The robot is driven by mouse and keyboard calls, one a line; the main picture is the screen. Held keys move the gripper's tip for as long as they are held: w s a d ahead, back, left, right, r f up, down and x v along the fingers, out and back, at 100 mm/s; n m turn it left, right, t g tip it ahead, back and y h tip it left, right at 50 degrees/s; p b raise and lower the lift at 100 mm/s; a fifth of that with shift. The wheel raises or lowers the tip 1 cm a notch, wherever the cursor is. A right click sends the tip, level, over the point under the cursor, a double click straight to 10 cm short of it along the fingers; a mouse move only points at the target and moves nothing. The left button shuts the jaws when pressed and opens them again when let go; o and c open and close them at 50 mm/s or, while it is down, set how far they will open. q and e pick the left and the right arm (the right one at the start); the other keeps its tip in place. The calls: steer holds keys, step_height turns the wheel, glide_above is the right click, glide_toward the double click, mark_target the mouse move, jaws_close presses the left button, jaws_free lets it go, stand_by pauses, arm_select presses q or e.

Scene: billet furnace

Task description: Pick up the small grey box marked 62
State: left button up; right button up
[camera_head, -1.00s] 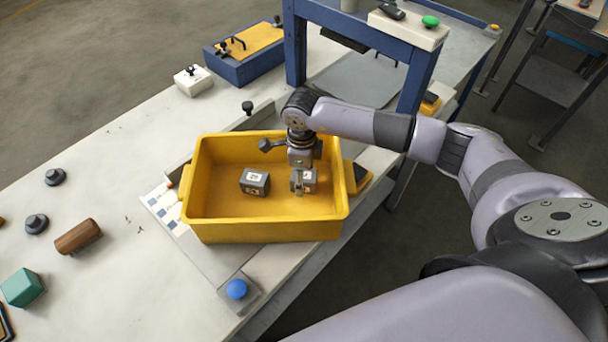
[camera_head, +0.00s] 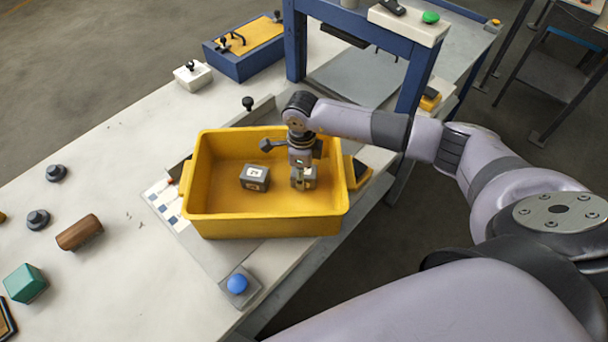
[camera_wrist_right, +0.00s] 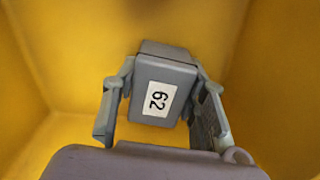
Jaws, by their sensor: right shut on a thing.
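The small grey box marked 62 (camera_wrist_right: 158,98) sits between the fingers of my right gripper (camera_wrist_right: 163,108) in the right wrist view, its white label facing the camera. In the head view the right gripper (camera_head: 302,180) reaches down into the yellow bin and is shut on this box (camera_head: 309,178), which the fingers partly cover. I cannot tell whether the box touches the bin floor. A second grey box (camera_head: 255,178) with a white label lies in the bin to the left, apart from the gripper. My left gripper is not in view.
The yellow bin (camera_head: 262,226) has raised walls around the gripper. A blue frame (camera_head: 418,75) stands behind it to the right. A blue button (camera_head: 237,284) is at the front edge. A brown cylinder (camera_head: 79,232) and a green block (camera_head: 25,283) lie on the table at left.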

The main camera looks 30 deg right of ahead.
steer(key=c, duration=0.4)
steer(key=shift+r, duration=0.2)
